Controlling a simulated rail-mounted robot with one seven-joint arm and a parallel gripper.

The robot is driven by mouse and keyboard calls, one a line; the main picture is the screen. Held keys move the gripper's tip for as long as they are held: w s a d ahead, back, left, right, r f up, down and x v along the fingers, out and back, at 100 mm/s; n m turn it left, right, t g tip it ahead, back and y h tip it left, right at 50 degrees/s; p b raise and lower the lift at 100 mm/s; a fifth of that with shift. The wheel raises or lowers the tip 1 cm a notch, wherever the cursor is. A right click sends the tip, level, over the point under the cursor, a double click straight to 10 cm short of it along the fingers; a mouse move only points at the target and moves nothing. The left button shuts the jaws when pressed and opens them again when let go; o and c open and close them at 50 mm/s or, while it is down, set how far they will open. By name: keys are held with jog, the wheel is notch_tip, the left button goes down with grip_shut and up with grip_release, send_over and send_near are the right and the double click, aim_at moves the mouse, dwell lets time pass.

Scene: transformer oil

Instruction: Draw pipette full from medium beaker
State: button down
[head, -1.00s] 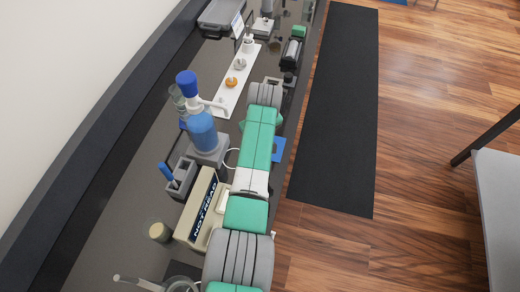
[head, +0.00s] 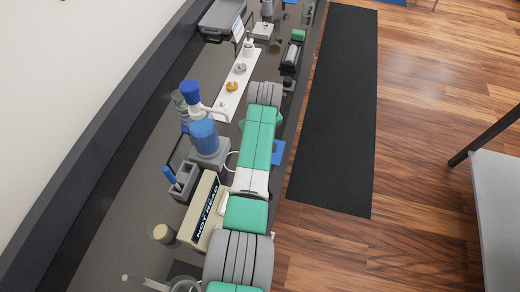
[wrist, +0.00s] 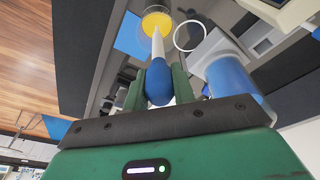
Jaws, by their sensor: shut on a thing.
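In the wrist view my gripper (wrist: 158,72) is shut on a pipette, its green fingers on either side of the dark blue bulb (wrist: 159,84). The pipette's pale stem (wrist: 157,50) points away from the camera to a round glass beaker (wrist: 144,28) with yellow liquid. The stem's tip overlaps the yellow liquid; I cannot tell whether it is dipped in or just above. In the head view my arm covers the gripper, the pipette and this beaker.
A blue bottle (head: 203,135) with a blue cap stands on a grey base left of my arm. A holder (head: 184,182) with a blue item and a beige box (head: 203,212) stand nearer. A white strip (head: 239,88) with small parts lies farther along the dark bench.

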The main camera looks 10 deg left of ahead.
jog(key=shift+s+r+p, duration=0.2)
jog(key=shift+r+p, duration=2.85)
jog(key=shift+r, duration=0.45)
notch_tip(320, 180, up, 4)
jog(key=p, duration=0.4)
jog(key=shift+s+r, duration=0.1)
jog(key=shift+r, duration=0.1)
jog(key=shift+f, duration=0.2)
jog(key=s+d+f+m, duration=0.2)
jog(key=s+d+m, duration=0.2)
jog(key=s, duration=0.6)
jog(key=s+d+f+m+h, duration=0.1)
jog(key=s+d+m, duration=0.3)
jog(key=s+d, duration=0.4)
jog(key=shift+s+f+m+h, duration=0.35)
jog(key=shift+s+f, duration=0.3)
jog(key=shift+s, duration=0.4)
